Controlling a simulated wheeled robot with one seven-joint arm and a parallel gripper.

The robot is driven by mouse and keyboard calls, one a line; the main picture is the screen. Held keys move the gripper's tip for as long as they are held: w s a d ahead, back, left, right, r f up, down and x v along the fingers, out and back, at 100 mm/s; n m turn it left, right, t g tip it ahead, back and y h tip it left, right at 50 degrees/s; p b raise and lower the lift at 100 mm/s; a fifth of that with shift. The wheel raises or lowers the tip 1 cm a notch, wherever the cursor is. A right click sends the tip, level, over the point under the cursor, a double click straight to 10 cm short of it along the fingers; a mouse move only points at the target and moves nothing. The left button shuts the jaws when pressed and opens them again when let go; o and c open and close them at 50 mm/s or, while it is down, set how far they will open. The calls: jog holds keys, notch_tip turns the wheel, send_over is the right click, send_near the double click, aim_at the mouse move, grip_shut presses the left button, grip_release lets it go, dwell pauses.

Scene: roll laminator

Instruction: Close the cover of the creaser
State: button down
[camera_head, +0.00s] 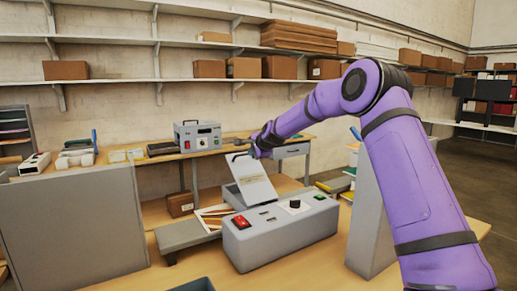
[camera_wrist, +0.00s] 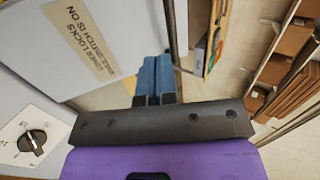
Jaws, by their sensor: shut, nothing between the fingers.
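The creaser (camera_head: 280,232) is a grey box on the front table, with a red switch, a black knob and a green button on top. Its light grey cover (camera_head: 254,182) stands raised and tilted. The cover also fills the upper left of the wrist view (camera_wrist: 120,25), with a label partly reading "LOCKS" and "SWITCH IS ON". The black knob (camera_wrist: 32,142) shows at lower left there. My gripper (camera_head: 246,148) is by the cover's upper edge. Its blue fingers (camera_wrist: 154,72) are together and empty, close to the cover; I cannot tell whether they touch it.
A second grey machine (camera_head: 197,136) stands on the back table. A grey upright panel (camera_head: 371,215) stands right of the creaser, close under my arm. A large grey block (camera_head: 75,225) is at left. Papers lie on a tray left of the creaser. Shelves with boxes (camera_head: 298,38) line the wall.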

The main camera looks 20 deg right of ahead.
aim_at(247, 168)
jog(key=shift+w+a+f, duration=0.15)
jog(key=shift+w+f, duration=0.1)
jog(key=shift+w, duration=0.4)
jog(key=shift+w+a+f, duration=0.15)
jog(key=shift+w+f, duration=0.1)
jog(key=shift+w, duration=0.4)
jog(key=shift+w+a+f, duration=0.15)
jog(key=shift+w+f, duration=0.1)
jog(key=shift+w, duration=0.4)
jog(key=shift+w, duration=0.1)
jog(key=shift+w+a+f+g, duration=0.2)
jog(key=shift+w+f+g, duration=0.15)
jog(key=shift+w, duration=0.1)
jog(key=w+a+f, duration=0.1)
jog(key=w+f, duration=0.6)
jog(key=f, duration=0.3)
jog(key=shift+f+g, duration=0.3)
jog(key=shift+g, duration=0.05)
jog(key=shift+a+f, duration=0.1)
